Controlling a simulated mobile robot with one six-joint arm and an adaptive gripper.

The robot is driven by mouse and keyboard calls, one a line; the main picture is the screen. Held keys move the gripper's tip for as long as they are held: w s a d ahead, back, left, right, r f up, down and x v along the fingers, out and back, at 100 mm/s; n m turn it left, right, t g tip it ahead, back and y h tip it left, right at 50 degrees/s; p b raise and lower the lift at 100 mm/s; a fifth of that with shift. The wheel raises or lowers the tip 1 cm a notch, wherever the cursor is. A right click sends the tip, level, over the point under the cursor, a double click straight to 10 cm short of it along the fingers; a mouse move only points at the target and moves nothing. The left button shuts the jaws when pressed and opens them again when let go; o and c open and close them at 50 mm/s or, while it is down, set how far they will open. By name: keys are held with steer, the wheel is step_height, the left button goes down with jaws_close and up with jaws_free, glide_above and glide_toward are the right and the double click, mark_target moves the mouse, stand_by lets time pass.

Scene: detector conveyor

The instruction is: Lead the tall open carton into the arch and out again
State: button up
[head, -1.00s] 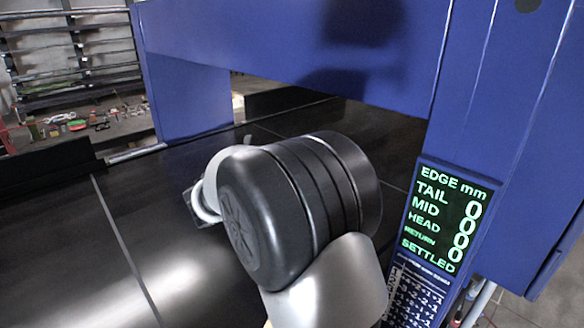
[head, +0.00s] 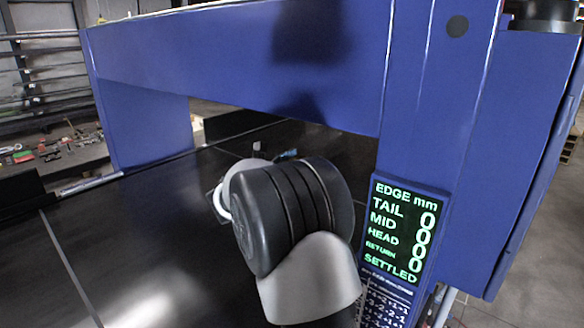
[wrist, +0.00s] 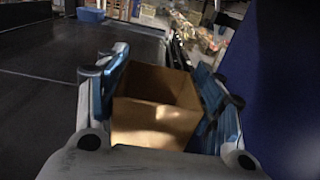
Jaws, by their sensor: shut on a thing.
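The tall open carton (wrist: 150,120) is plain brown cardboard with its open top facing up in the wrist view. My gripper (wrist: 162,68) has its blue fingers on either side of the carton and is shut on it. In the head view my own dark wrist and arm hide the carton; only a small blue bit of the gripper (head: 287,155) shows beyond them. The blue arch (head: 240,55) spans the black conveyor (head: 130,235). My arm reaches toward its opening. How far the carton is inside cannot be told.
The post (head: 440,130) stands close to the right of my arm. The belt at left is clear.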

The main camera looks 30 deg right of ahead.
steer(key=shift+x, duration=1.15)
steer(key=p+v, duration=0.3)
steer(key=v, duration=3.4)
steer(key=shift+p, duration=0.4)
steer(key=shift+s, duration=0.15)
